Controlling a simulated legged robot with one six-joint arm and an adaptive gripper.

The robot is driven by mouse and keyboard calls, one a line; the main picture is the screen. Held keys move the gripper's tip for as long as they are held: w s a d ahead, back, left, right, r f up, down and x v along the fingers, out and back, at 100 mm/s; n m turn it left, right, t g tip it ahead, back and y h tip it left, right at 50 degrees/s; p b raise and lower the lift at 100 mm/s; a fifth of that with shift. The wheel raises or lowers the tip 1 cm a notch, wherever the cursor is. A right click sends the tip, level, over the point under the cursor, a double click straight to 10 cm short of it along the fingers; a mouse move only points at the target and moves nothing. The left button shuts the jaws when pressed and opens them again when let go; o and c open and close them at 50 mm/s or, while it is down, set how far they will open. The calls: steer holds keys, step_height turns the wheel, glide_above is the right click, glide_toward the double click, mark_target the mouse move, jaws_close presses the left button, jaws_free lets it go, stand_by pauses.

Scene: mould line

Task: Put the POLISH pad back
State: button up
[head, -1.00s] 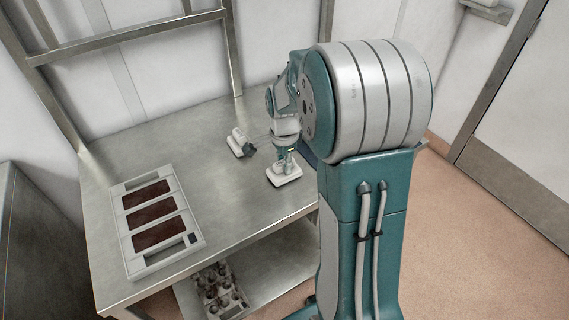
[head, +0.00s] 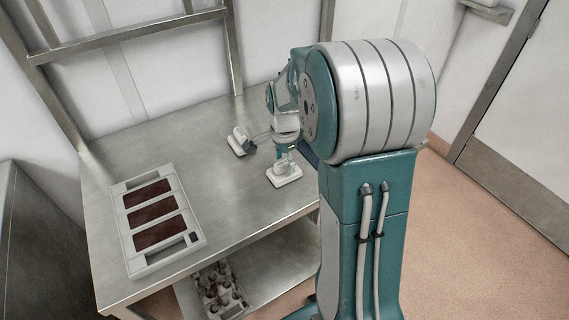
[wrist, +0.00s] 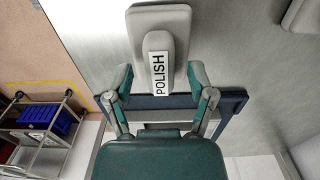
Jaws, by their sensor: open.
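The POLISH pad (wrist: 160,18) shows in the wrist view as a pale rectangular base with a raised handle and a white label reading POLISH. In the head view the pad (head: 284,180) sits flat on the metal bench, near its right front edge. My gripper (wrist: 160,76) is open, with its two green fingers on either side of the handle's near end and gaps on both sides. In the head view my gripper (head: 285,153) is just above the pad, partly hidden by my arm.
A second pale pad (head: 237,142) with a dark end stands on the bench behind and left. A pale tray (head: 127,246) with several dark red panels lies at the bench's left. A box of round parts (head: 222,290) is on the lower shelf. Bench between is clear.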

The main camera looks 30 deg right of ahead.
mark_target(285, 162)
step_height(285, 162, up, 11)
steer(key=s+a+r+n+t, duration=0.2)
steer(key=s+a+n, duration=0.4)
steer(key=s+n, duration=0.2)
steer(key=s+a+r+n+t, duration=0.1)
steer(key=s+a+n+t, duration=0.2)
steer(key=s+a+n, duration=0.3)
steer(key=shift+s+a+r+n+t, duration=0.35)
steer(key=shift+s+n, duration=1.45)
steer(key=shift+s, duration=0.8)
